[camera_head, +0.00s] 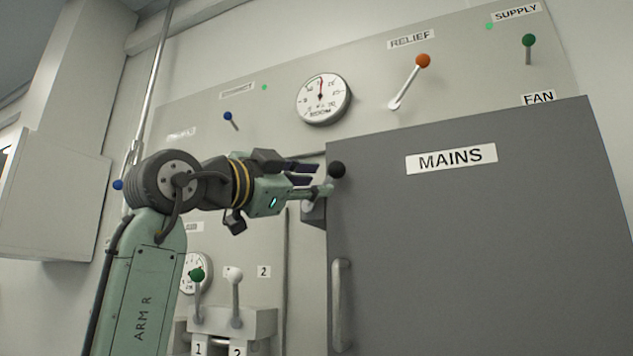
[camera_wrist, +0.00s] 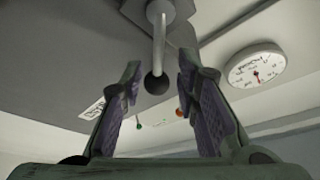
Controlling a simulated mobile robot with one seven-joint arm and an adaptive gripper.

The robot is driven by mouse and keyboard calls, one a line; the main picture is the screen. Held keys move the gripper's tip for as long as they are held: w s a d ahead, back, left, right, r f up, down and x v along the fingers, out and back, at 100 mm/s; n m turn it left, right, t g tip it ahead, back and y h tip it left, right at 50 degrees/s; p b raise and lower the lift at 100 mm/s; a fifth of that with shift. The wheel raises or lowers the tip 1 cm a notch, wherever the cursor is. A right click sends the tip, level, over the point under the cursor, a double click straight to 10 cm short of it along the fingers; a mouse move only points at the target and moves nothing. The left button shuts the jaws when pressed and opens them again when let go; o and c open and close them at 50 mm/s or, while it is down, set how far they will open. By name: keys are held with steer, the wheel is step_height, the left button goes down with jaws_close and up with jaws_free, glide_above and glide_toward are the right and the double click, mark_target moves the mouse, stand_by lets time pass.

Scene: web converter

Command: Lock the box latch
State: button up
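The dark grey box marked MAINS (camera_head: 480,235) fills the right of the head view, its door face flat and shut-looking. Its latch has a black ball knob (camera_head: 337,170) at the door's upper left edge, with a short lever partly hidden by my gripper. My gripper (camera_head: 318,181) points right at the latch, fingers apart. In the wrist view the black knob (camera_wrist: 156,84) and its pale lever (camera_wrist: 159,40) lie between my two open, purple-padded fingers, with clear space on both sides. I cannot tell how deep the knob sits between them.
A vertical door handle (camera_head: 341,305) is below the latch. The panel behind carries a round gauge (camera_head: 323,99), an orange-knobbed lever (camera_head: 422,61) and a blue-knobbed lever (camera_head: 228,117). Green-knobbed (camera_head: 197,275) and white-knobbed (camera_head: 234,275) levers stand below my arm.

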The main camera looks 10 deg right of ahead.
steer(key=v, duration=1)
steer(key=shift+s+a, duration=0.15)
steer(key=shift+a, duration=0.1)
steer(key=shift+c, duration=0.3)
